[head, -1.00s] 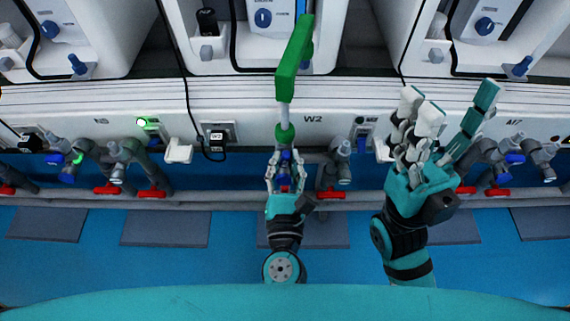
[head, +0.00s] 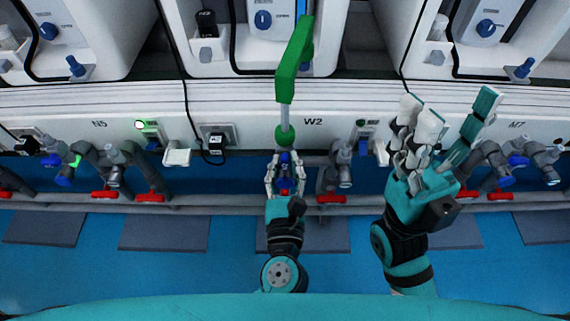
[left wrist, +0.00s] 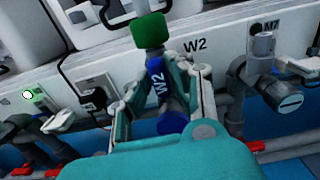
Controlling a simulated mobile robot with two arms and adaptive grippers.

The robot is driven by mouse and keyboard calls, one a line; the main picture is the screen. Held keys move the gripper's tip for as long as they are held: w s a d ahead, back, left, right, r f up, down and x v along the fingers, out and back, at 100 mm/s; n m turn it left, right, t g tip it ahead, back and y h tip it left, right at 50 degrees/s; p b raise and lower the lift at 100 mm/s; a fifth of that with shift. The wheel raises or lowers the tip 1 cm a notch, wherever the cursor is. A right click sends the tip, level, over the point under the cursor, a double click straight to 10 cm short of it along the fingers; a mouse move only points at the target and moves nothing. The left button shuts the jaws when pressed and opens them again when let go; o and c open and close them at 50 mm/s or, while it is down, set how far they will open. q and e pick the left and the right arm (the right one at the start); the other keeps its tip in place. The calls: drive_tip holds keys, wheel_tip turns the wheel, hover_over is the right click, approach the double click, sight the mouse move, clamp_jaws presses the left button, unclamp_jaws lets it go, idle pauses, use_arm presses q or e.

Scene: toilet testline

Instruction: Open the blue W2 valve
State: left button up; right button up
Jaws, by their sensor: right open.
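The blue W2 valve (head: 286,185) is in the middle of the head view, below the W2 label on the white panel. My right gripper (head: 440,115) is open and empty, raised at the right in front of the panel, away from the W2 valve.
A green-handled piece (head: 295,65) rises from a green knob just above the W2 valve. Grey pipes with red levers (head: 331,196) run along the panel's lower edge on both sides. A socket with a black plug (head: 217,138) is at left. Blue floor lies below.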

use_arm(q)
drive_tip(key=shift+o, duration=0.4)
drive_tip(key=shift+s, duration=0.1)
drive_tip(key=shift+s, duration=0.3)
drive_tip(key=s, duration=1.1)
drive_tip(key=shift+s, duration=0.1)
